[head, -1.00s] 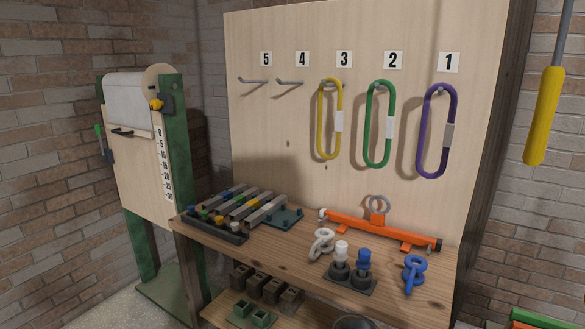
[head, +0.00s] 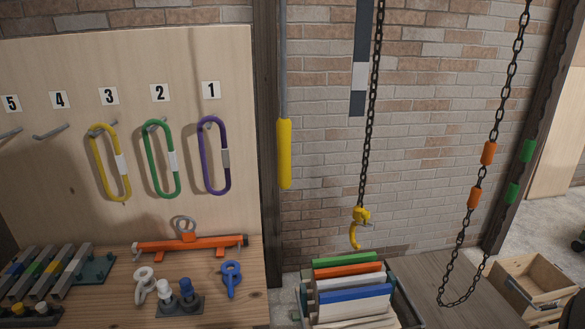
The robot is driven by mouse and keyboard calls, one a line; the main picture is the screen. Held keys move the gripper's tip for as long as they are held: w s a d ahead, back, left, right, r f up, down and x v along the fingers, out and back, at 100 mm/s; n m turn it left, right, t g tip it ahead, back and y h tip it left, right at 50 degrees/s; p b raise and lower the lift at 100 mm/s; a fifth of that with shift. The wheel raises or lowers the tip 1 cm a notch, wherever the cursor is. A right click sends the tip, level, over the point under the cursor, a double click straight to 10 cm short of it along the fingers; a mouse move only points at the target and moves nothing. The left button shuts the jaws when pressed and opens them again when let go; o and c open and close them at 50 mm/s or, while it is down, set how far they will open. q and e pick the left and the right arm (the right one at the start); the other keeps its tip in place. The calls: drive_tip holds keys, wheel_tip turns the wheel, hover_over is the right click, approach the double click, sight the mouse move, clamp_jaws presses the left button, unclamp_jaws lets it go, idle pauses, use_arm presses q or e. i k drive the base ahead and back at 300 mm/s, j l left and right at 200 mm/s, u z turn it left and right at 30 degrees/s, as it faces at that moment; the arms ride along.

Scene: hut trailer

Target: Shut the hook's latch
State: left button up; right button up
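A yellow hook (head: 355,232) hangs on a dark chain (head: 372,110) right of the pegboard, above a crate of coloured boards. Its curved tip points down and to the left. A small piece near its top right may be the latch, but it is too small to tell whether it stands open or shut. Neither of my grippers is in view.
A yellow-handled rod (head: 284,153) hangs left of the hook. A second chain (head: 498,110) with orange sleeves loops down at the right. The crate (head: 402,302) stands below the hook. A workbench (head: 240,290) with an orange bar (head: 200,243) is at left. A wooden box (head: 530,277) is at lower right.

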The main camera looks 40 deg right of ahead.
sight(366, 214)
drive_tip(key=z, duration=1.1)
drive_tip(key=i+l+u, duration=0.35)
drive_tip(key=i+l, duration=0.25)
drive_tip(key=l, duration=0.1)
